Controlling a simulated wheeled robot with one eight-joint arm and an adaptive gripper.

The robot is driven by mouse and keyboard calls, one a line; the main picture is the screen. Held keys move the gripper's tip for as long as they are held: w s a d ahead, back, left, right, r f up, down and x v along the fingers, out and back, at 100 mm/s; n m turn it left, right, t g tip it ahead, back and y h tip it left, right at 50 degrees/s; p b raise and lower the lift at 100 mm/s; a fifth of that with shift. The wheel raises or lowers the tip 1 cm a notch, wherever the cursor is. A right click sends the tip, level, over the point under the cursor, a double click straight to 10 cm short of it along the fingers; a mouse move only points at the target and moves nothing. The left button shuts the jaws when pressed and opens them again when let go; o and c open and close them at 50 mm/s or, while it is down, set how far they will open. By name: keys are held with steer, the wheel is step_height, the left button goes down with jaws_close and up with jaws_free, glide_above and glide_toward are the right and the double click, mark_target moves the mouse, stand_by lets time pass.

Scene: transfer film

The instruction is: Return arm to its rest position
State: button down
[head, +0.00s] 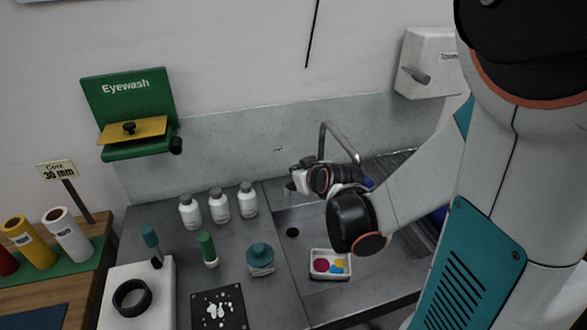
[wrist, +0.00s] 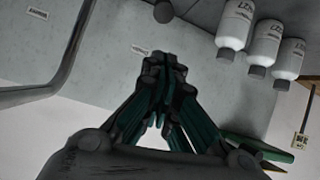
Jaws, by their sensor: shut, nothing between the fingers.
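My gripper (wrist: 163,65) shows in the wrist view with its dark and teal fingers drawn together at the tips, holding nothing. In the head view my arm comes in from the right, bent, with its end in the air over the back of the grey bench (head: 285,262). The gripper end there is small and partly hidden by my own wrist, in front of the metal faucet (head: 340,140). In the wrist view, three white bottles (wrist: 235,25) stand beyond the fingers to the upper right, apart from them.
The same bottles (head: 219,207) stand left of my arm. A green-capped bottle (head: 206,250), a teal-topped jar (head: 260,260) and a white tray (head: 316,275) of coloured pieces are nearer. A green eyewash unit (head: 130,100) and a white dispenser (head: 430,62) are on the wall.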

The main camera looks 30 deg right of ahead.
steer(key=shift+s, duration=0.1)
stand_by(0.5)
steer(key=s+a+r+n+g+y+b, duration=0.1)
steer(key=s+a+r, duration=0.15)
steer(key=a, duration=0.45)
steer(key=s+a+r+n+y+b, duration=0.1)
steer(key=s+a+r, duration=0.1)
steer(key=a+r, duration=0.35)
steer(key=s+a+f+m+g+b, duration=0.1)
steer(key=s+f, duration=0.4)
steer(key=s, duration=1)
steer(key=shift+f+m+g+h+b, duration=0.15)
steer(key=shift+m+g+h+b, duration=0.3)
steer(key=shift+g, duration=0.75)
